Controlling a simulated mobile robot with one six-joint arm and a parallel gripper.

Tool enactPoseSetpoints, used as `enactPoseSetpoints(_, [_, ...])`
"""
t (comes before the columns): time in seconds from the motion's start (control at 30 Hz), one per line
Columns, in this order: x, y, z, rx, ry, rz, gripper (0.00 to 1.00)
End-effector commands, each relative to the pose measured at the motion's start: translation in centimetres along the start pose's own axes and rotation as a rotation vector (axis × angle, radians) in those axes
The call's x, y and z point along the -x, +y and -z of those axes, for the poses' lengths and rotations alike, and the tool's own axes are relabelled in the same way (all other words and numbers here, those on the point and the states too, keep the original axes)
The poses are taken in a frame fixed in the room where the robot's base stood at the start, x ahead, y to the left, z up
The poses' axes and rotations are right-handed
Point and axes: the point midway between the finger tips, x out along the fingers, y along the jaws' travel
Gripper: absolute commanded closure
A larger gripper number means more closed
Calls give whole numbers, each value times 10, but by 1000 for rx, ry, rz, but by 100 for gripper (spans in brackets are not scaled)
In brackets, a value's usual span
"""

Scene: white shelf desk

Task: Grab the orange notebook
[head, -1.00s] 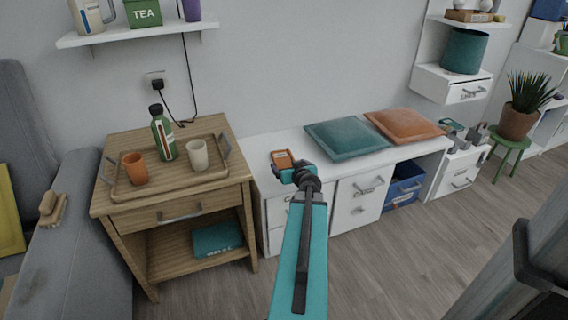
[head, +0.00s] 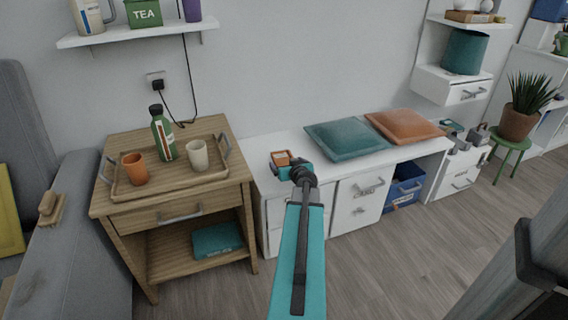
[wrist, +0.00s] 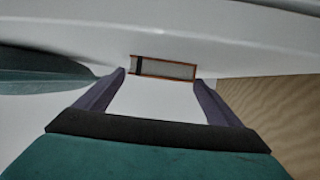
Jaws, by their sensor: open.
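The small orange notebook (head: 281,158) lies on the left end of the white desk (head: 262,148). In the wrist view the notebook (wrist: 165,67) shows its page edge with orange covers and a dark band. It sits just beyond the fingertips, roughly centred between them. My gripper (wrist: 160,82) is open, with its two dark purple fingers spread and nothing between them. In the head view my gripper (head: 282,167) is right at the near side of the notebook and partly hides it.
A teal cushion (head: 346,139) and an orange cushion (head: 404,126) lie to the right on the desk. A wooden side table (head: 225,190) with a tray, cups and a bottle stands close on the left. The wall is behind the desk.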

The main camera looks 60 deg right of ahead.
Motion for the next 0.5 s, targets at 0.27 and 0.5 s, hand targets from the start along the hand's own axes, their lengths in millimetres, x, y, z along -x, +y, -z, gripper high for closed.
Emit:
enactPoseSetpoints(0.27, [-20, 1, 0, 0, 0, -1, 12])
enactPoseSetpoints(0.5, [-21, 1, 0, -1, 0, -1, 12])
